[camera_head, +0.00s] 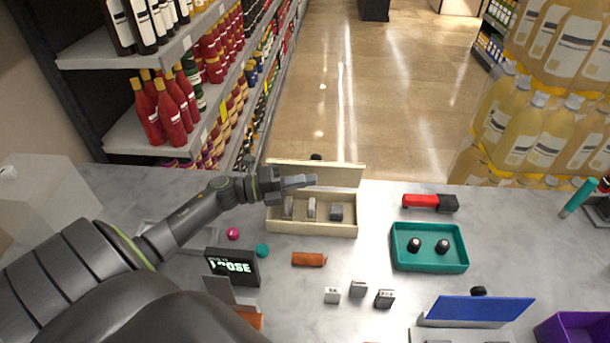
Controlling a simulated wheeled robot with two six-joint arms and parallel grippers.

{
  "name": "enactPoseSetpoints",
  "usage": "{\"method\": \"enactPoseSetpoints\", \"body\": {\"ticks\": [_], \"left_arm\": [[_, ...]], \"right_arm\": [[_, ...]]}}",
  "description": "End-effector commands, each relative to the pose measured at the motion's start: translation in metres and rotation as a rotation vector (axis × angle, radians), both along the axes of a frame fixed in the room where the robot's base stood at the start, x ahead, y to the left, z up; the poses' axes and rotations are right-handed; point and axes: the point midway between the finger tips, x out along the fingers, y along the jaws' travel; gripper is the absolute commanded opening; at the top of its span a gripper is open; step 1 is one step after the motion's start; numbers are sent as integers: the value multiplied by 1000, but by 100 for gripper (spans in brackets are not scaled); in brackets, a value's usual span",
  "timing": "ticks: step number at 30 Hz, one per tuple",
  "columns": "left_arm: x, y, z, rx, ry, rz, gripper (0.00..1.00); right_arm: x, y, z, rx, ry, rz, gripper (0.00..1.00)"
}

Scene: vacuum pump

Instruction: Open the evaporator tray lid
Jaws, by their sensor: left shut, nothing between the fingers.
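A long beige box (312,229) stands at the back of the counter, and it looks like the evaporator tray, though no label shows. Its beige lid (338,173) stands raised along the back edge, so the inside is open to view. Several small grey pieces (336,212) sit in its compartments. My left gripper (313,180) reaches in from the left, above the box and in front of the raised lid. Its fingers are shut and empty; whether they touch the lid I cannot tell. My right gripper is not in view.
A teal tray (429,262) with two black-topped pieces stands to the right. A red-and-black object (428,202) lies behind it. A black sign (232,266), an orange cylinder (308,259) and small grey blocks (358,288) lie in front. A blue panel (478,309) and purple bin (575,327) are front right.

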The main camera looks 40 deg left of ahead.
Motion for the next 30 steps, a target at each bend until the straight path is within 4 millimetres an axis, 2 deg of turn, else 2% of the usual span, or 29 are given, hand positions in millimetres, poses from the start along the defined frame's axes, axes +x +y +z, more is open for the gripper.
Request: {"method": "enactPoseSetpoints", "body": {"ticks": [5, 16, 20, 24, 30], "left_arm": [[11, 7, 2, -1, 1, 0, 0], [13, 8, 3, -1, 1, 0, 0], [19, 12, 4, -1, 1, -1, 0], [25, 16, 12, -35, 58, 0, 0], [26, 17, 11, -53, 85, 1, 0]], "right_arm": [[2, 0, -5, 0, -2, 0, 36], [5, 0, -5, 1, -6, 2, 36], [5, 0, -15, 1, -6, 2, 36], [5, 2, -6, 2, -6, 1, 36], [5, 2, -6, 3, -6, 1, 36]]}}
